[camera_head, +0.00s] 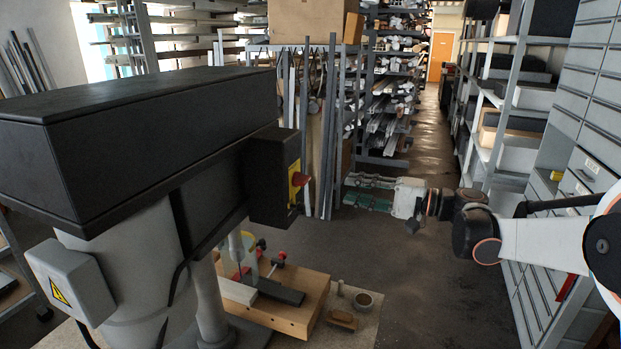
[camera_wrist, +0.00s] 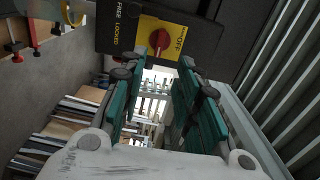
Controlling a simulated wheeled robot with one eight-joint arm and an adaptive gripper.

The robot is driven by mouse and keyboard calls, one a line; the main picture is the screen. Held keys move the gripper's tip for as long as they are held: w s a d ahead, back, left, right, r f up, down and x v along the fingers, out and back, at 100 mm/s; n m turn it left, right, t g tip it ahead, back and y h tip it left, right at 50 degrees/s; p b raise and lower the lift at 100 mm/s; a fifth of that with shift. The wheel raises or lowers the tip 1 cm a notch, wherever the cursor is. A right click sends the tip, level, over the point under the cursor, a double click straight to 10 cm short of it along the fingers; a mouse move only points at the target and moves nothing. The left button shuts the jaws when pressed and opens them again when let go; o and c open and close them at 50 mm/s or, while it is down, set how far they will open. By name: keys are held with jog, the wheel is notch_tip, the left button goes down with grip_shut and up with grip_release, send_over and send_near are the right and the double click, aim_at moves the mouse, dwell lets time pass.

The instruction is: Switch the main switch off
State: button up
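The main switch is a red rotary knob (camera_head: 301,180) on a yellow plate, on the side of a black box (camera_head: 270,178) at the machine's right end. In the wrist view the red knob (camera_wrist: 159,40) is at top centre, with "OFF" printed to its right and "FREE LOCKED" on a black part to its left. I cannot tell the knob's exact setting. My gripper (camera_head: 346,191) is to the right of the knob, pointing at it across a small gap. Its green fingers (camera_wrist: 159,62) are apart with nothing between them.
The machine's long black cover (camera_head: 140,125) fills the left. Racks of profiles (camera_head: 385,110) stand behind. Grey drawers (camera_head: 580,130) line the right. The aisle floor is clear.

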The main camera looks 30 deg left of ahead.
aim_at(308, 181)
jog(key=s+a+p, duration=0.1)
jog(key=a, duration=1.1)
jog(key=shift+s, duration=0.2)
grip_shut()
